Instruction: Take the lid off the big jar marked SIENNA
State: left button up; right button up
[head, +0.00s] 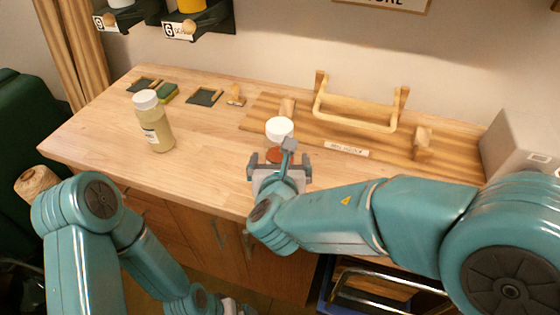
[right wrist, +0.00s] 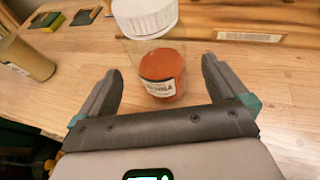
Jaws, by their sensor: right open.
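A clear jar with a white lid and red-brown pigment stands upright on the table; its lid (head: 279,127) shows above my right gripper. In the right wrist view the jar (right wrist: 162,72) carries a white label that is only partly legible, ending in what looks like NNA. Its white lid (right wrist: 145,17) is on, cut by the top edge. My right gripper (head: 279,160) is open and empty, its fingers apart to either side of the jar's lower part, with the jar just beyond them. Only a grey bit of my left gripper shows at the bottom edge; its fingers are hidden.
Another jar (head: 154,124) with yellowish pigment and a white lid stands at the left. A wooden rack (head: 355,118) with a label strip lies behind the red-brown jar. A green sponge (head: 167,93) and dark pads lie at the back left. A grey box (head: 520,140) stands at the right.

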jog(key=p+x, duration=0.1)
jog(key=x, duration=0.5)
jog(key=shift+a, duration=0.1)
jog(key=shift+r, duration=0.1)
jog(key=c, duration=1.3)
